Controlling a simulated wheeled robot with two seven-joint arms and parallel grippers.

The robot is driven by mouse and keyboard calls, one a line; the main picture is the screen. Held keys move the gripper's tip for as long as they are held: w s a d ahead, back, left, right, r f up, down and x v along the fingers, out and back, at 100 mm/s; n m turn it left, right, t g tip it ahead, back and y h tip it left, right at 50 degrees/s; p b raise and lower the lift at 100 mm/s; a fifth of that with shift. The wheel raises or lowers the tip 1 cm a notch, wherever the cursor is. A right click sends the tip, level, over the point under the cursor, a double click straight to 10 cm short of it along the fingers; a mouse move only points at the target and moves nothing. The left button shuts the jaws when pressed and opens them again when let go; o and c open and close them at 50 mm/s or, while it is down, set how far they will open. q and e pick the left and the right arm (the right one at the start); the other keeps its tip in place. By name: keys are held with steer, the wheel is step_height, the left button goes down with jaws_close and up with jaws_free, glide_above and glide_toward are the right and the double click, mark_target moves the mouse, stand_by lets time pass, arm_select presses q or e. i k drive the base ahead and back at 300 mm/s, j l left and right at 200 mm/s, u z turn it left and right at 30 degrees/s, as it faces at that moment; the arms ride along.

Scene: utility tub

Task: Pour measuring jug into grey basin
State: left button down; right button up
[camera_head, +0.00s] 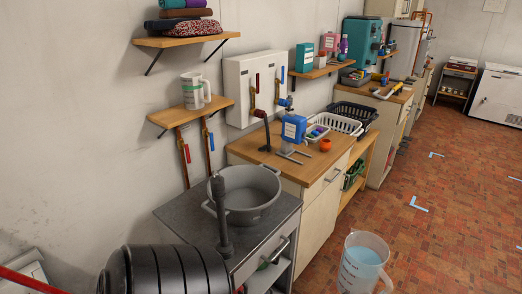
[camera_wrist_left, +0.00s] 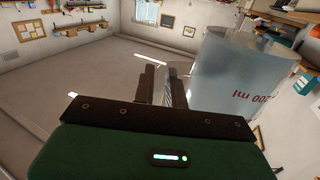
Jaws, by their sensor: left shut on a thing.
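The grey basin (camera_head: 246,196) is a round, open tub with side handles, standing upright on the dark grey worktop. It looks empty from here. The measuring jug (camera_head: 362,266) is clear with markings and holds pale blue liquid. It is near upright at the bottom of the head view, to the right of the basin and apart from it. In the left wrist view the jug (camera_wrist_left: 240,85) is at the right, close to my left gripper (camera_wrist_left: 166,84). That gripper is shut on the jug's handle.
A white jug (camera_head: 192,90) sits on a wall shelf.

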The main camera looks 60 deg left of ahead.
mark_target(252, 191)
steer(key=i+j, duration=0.15)
steer(key=i, duration=0.4)
steer(key=i+j, duration=0.15)
steer(key=i, duration=0.4)
steer(key=i+j, duration=0.15)
steer(key=i, duration=1.3)
steer(key=i+u, duration=0.15)
steer(key=u, duration=0.15)
steer(key=i+u, duration=0.3)
steer(key=k+u, duration=0.1)
steer(key=u, duration=2.65)
steer(key=i+l+u, duration=0.1)
steer(key=u, duration=0.4)
steer(key=i, duration=0.1)
